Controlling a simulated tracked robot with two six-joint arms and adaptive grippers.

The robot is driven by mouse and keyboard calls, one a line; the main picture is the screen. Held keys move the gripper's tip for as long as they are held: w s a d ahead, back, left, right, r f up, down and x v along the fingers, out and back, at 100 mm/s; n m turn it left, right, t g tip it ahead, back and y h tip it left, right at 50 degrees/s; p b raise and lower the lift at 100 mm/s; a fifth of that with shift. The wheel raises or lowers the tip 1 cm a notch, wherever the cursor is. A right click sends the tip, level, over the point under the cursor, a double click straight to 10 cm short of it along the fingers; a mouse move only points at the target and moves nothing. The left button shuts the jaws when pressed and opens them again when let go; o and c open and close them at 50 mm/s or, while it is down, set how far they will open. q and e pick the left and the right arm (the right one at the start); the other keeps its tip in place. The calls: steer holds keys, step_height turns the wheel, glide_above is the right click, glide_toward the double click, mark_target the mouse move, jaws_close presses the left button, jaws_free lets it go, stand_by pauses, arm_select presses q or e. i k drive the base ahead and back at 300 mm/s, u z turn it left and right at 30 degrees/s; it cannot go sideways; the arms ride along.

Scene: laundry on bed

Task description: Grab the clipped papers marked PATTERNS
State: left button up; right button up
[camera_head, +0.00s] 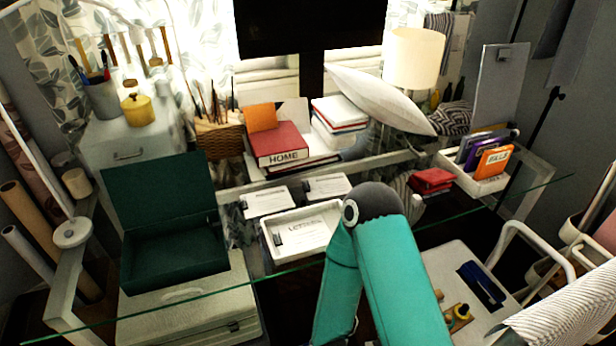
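Two clipped white paper stacks lie side by side on the glass desk in the head view: a left stack (265,201) and a right stack (327,186). Their print is too small to read, so I cannot tell which is marked PATTERNS. A third clipped paper (303,233), whose print looks like LETTERS, lies in a white tray (266,252) just in front of them. My teal arm rises from the bottom centre, its dark grey joint just right of the tray. Neither gripper shows.
An open green box (168,262) stands left of the papers. Behind them are a red HOME binder (277,146), stacked books (340,112) and a leaning white cushion (380,100). A white bin (474,181) with coloured folders stands right. The glass edge crosses in front.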

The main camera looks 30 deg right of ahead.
mark_target(331, 186)
steer(key=z, duration=1.55)
steer(key=i, duration=0.1)
steer(key=u, duration=2.75)
steer(key=k, duration=1.1)
steer(key=z, duration=1.1)
steer(key=i, duration=1)
steer(key=z, duration=0.05)
